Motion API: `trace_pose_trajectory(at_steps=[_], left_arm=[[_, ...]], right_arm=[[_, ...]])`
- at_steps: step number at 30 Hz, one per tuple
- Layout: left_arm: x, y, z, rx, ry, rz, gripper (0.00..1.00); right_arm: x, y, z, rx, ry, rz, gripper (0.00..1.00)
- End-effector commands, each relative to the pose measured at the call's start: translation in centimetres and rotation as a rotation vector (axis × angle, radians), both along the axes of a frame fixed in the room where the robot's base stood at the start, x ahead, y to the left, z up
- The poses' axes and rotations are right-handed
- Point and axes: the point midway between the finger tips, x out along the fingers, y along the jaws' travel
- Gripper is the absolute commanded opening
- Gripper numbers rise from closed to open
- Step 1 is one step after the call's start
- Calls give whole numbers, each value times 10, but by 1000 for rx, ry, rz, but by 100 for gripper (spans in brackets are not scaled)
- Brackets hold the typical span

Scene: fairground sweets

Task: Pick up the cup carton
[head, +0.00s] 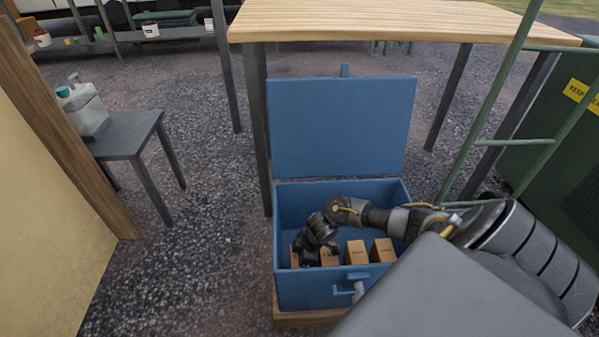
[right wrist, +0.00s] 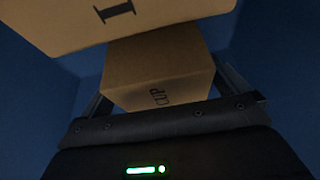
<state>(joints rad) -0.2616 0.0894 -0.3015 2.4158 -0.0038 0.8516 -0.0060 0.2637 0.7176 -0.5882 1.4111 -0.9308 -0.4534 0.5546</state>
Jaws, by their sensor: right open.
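The cup carton (right wrist: 160,75), brown with "CUP" printed on it, shows in the right wrist view between the two open fingers of my right gripper (right wrist: 166,96). The fingers stand on either side of it; whether they touch it I cannot tell. In the head view my right gripper (head: 312,256) reaches down into the open blue chest (head: 306,288), at the left end of a row of cartons. It partly hides the cartons there, and I cannot read which is the cup carton in that view. My left gripper is out of view.
A larger-looking carton (right wrist: 120,18) is close above the cup carton in the right wrist view. More cartons (head: 356,252) (head: 382,250) stand to the right in the chest. The raised lid (head: 342,125) stands behind, under a wooden table (head: 400,22). Chest walls surround the gripper.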

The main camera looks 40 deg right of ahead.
Motion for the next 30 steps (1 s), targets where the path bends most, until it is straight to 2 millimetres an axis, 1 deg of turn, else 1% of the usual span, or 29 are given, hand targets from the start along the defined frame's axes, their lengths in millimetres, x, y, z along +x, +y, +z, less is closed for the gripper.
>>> trace_pose_trajectory(at_steps=[1,7,8,15,17,18,26,29,30], left_arm=[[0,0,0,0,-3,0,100],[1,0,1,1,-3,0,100],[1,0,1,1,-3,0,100],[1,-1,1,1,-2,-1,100],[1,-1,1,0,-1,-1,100],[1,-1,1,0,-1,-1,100],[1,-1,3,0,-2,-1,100],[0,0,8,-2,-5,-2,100],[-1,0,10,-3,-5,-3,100]], right_arm=[[1,1,-2,1,-1,0,100],[1,1,-1,0,0,1,100],[1,1,-1,0,0,1,99],[1,1,-1,0,0,0,67],[1,1,-1,0,0,0,59],[1,1,-1,0,-1,0,58],[1,1,2,0,-1,0,57],[1,1,10,0,-2,1,57],[1,0,15,0,-2,1,57]])
